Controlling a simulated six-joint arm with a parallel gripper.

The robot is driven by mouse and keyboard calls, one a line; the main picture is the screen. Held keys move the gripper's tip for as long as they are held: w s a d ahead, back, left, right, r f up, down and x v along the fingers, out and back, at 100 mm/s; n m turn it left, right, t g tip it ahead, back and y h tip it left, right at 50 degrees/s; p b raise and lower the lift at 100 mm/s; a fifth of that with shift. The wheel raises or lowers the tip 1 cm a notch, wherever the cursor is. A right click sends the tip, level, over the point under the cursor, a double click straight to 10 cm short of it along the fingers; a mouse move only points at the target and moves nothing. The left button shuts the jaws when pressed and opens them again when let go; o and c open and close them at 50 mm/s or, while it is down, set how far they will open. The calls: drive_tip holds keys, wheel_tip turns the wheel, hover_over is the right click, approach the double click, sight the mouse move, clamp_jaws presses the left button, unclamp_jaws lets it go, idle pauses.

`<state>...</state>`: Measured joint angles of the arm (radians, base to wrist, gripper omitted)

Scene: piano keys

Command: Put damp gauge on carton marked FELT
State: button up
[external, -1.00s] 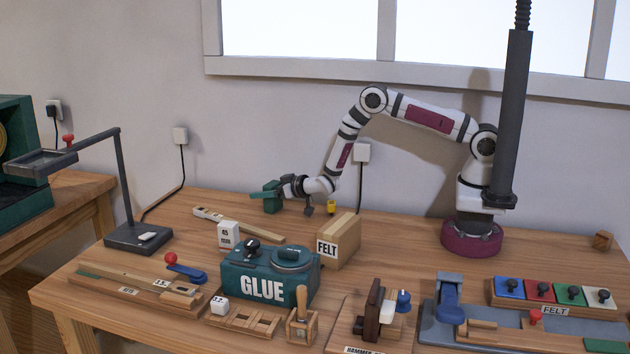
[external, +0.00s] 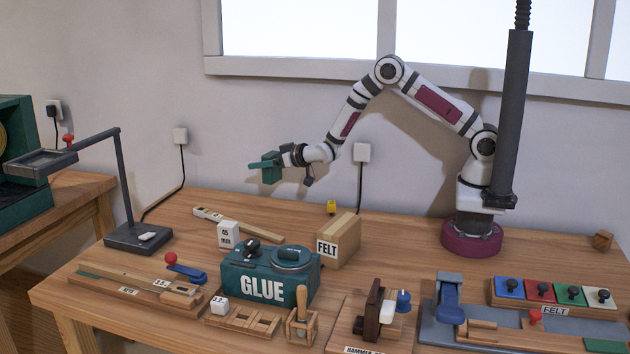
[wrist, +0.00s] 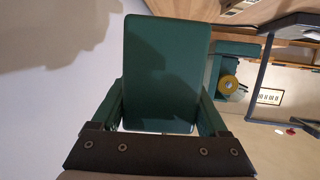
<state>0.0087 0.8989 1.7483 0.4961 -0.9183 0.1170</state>
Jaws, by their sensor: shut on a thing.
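My gripper (external: 268,168) is shut on a green box-shaped thing (wrist: 165,75), held in the air above the back of the bench. In the wrist view its plain flat green face fills the space between my green fingers. No dial or marking shows on it, so I cannot tell from its face that it is the damp gauge. The brown carton (external: 345,240) with a FELT label stands on the bench, to the right of and lower than my gripper. Its top is bare.
A small yellow thing (external: 331,207) lies behind the carton. A dark lamp-like stand (external: 125,190) rises at left.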

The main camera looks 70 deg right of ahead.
drive_tip(key=s+a+r+n+g+y, duration=0.1)
drive_tip(key=s+a+r+n+y, duration=0.2)
drive_tip(key=a+r+n+y, duration=0.4)
drive_tip(key=s+a+r+n+g+y, duration=0.25)
drive_tip(key=s+a+r+y, duration=0.2)
drive_tip(key=a, duration=0.45)
drive_tip(key=n+g+y, duration=0.6)
drive_tip(key=n+g, duration=0.5)
hover_over(337, 229)
wheel_tip(337, 229, down, 11)
drive_tip(key=shift+d+f, duration=0.1)
drive_tip(key=shift+f, duration=0.05)
drive_tip(key=shift+f, duration=0.1)
drive_tip(key=o, duration=1.4)
drive_tip(key=shift+c, duration=0.2)
